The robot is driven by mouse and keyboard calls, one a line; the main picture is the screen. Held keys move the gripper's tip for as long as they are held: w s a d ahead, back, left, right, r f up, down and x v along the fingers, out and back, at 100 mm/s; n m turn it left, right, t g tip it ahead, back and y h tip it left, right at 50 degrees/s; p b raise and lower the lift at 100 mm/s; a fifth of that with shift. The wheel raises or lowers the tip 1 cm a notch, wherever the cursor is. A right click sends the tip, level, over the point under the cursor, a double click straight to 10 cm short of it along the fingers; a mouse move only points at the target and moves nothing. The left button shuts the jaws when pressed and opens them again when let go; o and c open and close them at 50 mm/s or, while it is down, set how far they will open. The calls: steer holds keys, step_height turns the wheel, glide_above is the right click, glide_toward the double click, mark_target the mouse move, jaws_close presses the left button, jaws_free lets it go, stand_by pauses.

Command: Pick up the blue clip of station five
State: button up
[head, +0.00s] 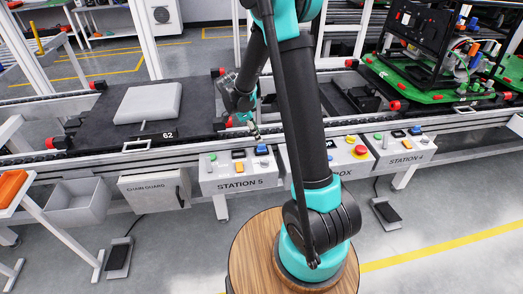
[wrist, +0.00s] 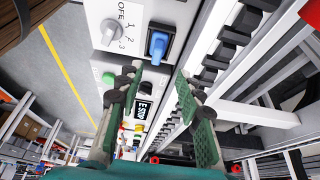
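The blue clip (head: 262,149) sits at the right of the top of the station five box (head: 205,180). In the wrist view the blue clip (wrist: 158,44) sits on a dark square base on the light grey panel, beside a white knob. My gripper (wrist: 160,76) is open and empty, with its two green fingers spread. The clip shows beyond the fingertips, between their lines, and appears apart from them. In the head view my gripper (head: 244,124) hangs above and behind the box, partly hidden by my arm.
The conveyor runs behind the box, with a black pallet (head: 185,133) marked 62 at left carrying a grey block (head: 148,103). A red button (head: 361,151) sits on the middle box. The station four box (head: 404,150) stands at right. A green pallet (head: 400,88) carries a black frame.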

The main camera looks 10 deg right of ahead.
mark_target(261, 145)
steer(key=shift+s+a+x, duration=0.15)
steer(key=shift+x, duration=1.2)
steer(key=shift+s+a+x, duration=0.15)
steer(key=shift+x, duration=1.2)
steer(key=shift+f, duration=0.15)
jaws_close()
